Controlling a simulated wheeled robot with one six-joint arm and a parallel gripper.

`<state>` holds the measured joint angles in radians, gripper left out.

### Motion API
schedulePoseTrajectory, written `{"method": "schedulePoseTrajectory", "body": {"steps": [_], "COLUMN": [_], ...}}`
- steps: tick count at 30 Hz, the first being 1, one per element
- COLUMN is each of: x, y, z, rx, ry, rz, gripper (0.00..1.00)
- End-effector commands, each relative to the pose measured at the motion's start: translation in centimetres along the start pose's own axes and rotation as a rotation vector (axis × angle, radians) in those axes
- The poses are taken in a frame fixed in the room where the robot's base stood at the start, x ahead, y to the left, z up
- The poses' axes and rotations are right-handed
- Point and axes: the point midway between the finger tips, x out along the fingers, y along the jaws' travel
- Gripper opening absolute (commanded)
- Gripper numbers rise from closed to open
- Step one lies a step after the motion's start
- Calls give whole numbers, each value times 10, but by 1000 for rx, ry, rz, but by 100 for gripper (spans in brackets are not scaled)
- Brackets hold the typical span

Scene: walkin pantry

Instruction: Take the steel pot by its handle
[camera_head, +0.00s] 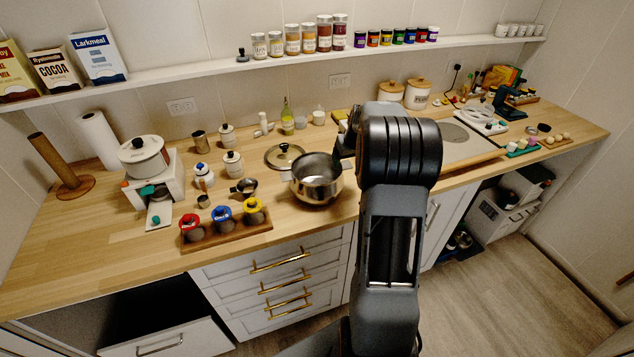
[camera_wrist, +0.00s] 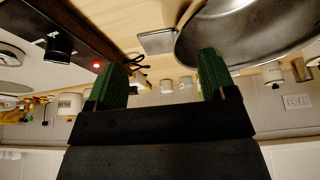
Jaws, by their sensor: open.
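The steel pot (camera_head: 318,188) stands upright and open on the wooden counter, just left of my arm in the head view. It also shows in the wrist view (camera_wrist: 245,40), large at the upper right. A short flat grey tab, which looks like its handle (camera_wrist: 157,41), sticks out from its left side there. My gripper (camera_wrist: 162,78) is open, with green-padded fingers apart. The tab appears in the gap between the fingers, apart from both pads. In the head view my gripper (camera_head: 345,142) is partly hidden by my arm, at the pot's right rear; the handle is not clear there.
A glass lid (camera_head: 284,156) lies behind the pot. A small saucepan (camera_head: 244,187) and a rack with coloured-lidded jars (camera_head: 226,224) stand to its left. The counter's front left is clear.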

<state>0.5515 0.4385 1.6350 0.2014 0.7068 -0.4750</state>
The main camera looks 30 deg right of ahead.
Motion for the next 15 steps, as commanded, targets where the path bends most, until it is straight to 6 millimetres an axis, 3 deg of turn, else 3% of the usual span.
{"method": "schedulePoseTrajectory", "body": {"steps": [5, 15], "x": [8, 49], "y": [0, 0], "z": [0, -1], "rx": [0, 1], "ry": [-1, -1], "rz": [0, 0], "gripper": [77, 77]}}
